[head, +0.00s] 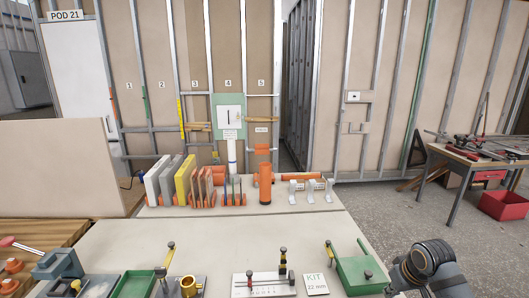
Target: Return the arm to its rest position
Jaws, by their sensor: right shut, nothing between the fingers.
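My right gripper (425,268) shows at the lower right, at the near right edge of the pale bench (210,245), beside a green tray (362,272). It is shut and holds nothing. Its fingertips are hard to make out behind the dark round wrist parts. My left arm and gripper are not in view.
The near bench carries a blue-grey vise (60,263), a brass fitting (188,286), a white gauge plate (264,284) and a KIT card (315,284). Upright panels (183,181) and an orange cylinder (265,183) stand farther back. Floor is free at right, before a tool table (470,153).

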